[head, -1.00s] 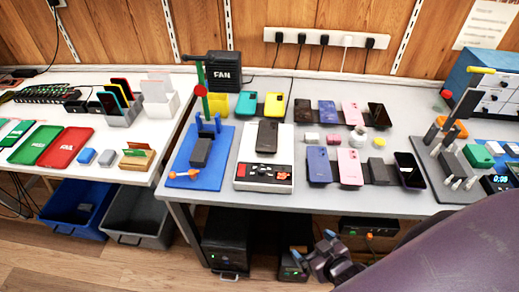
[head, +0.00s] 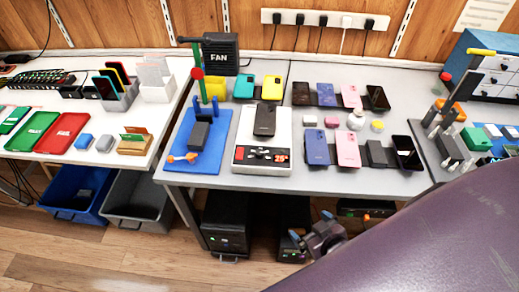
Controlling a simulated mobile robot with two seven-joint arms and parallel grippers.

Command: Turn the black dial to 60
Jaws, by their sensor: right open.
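A white device (head: 283,128) stands on the grey table with a dark phone (head: 265,119) lying on its top. Its black front panel (head: 248,154) carries red parts and a small lit red display (head: 282,156) that seems to read 25. The black dial is too small to make out clearly on this panel. My right gripper (head: 308,238) is open and empty, low in front of the table and below its front edge, apart from the device. My left gripper is out of view.
A blue stand (head: 217,150) with an orange-handled part is just left of the device. Several phones (head: 347,150) lie to its right. My purple right arm covers the lower right. Black boxes (head: 226,222) stand under the table.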

